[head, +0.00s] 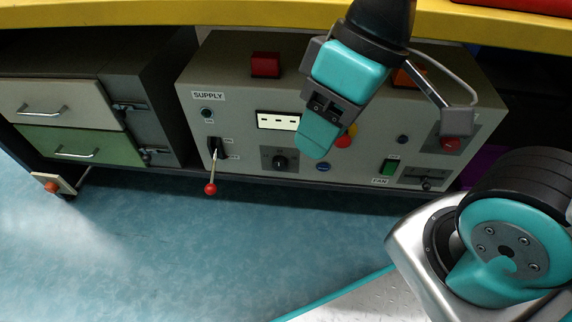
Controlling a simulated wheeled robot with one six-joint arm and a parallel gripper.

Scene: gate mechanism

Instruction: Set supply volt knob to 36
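The likely supply volt knob (280,162) is a small dark round knob on a grey plate, low on the front of a grey control box (240,80). Its markings and pointer are too small to read. A white display (278,121) above it shows only short dashes. A SUPPLY label (208,96) is at the upper left of the box. My gripper (317,140), turquoise and dark grey, hangs in front of the box, to the right of the knob and apart from it in the picture. Its finger gap is not visible, and no held object shows.
A lever with a red ball (210,188) sticks out left of the knob. A red block (265,65) is on top of the box. A green switch (390,166) is near the FAN label. Drawers (60,108) stand left. A yellow tabletop (200,15) overhangs. The blue floor in front is clear.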

